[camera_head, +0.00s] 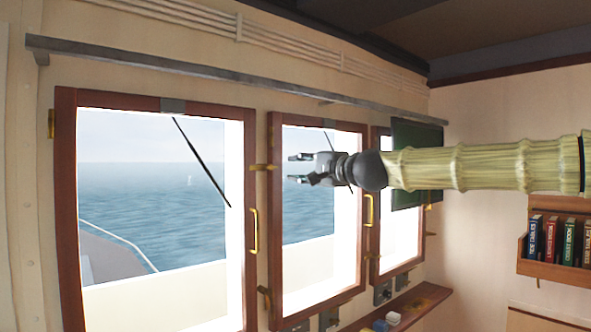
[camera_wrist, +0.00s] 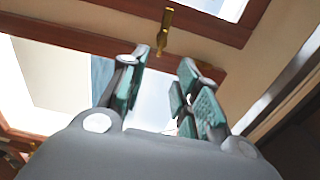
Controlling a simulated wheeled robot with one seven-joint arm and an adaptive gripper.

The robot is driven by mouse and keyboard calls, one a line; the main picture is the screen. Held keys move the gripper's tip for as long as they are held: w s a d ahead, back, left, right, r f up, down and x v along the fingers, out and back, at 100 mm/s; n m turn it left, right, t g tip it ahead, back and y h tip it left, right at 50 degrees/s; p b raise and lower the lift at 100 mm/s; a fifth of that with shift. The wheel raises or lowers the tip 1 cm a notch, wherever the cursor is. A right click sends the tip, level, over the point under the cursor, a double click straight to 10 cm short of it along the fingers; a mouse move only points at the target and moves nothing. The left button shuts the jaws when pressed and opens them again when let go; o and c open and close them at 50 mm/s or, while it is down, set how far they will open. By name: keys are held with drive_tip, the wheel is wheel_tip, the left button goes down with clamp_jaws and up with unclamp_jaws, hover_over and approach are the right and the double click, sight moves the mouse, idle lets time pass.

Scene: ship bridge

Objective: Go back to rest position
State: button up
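My gripper (camera_head: 304,168) is at the end of my arm, which reaches in from the right in the head view. It is raised in front of the middle window (camera_head: 308,212). In the wrist view the two fingers of my gripper (camera_wrist: 160,95) stand apart with a clear gap between their green pads. Nothing is held between them. The window's frame and glass show behind the fingers.
Brass handles (camera_head: 253,230) and latches stick out from the wooden window frames. A metal rail (camera_head: 200,75) runs above the windows. A dark green panel (camera_head: 415,140) hangs behind my arm. A shelf (camera_head: 410,310) lies below, and a bookshelf (camera_head: 553,271) is at the right.

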idle(0.4)
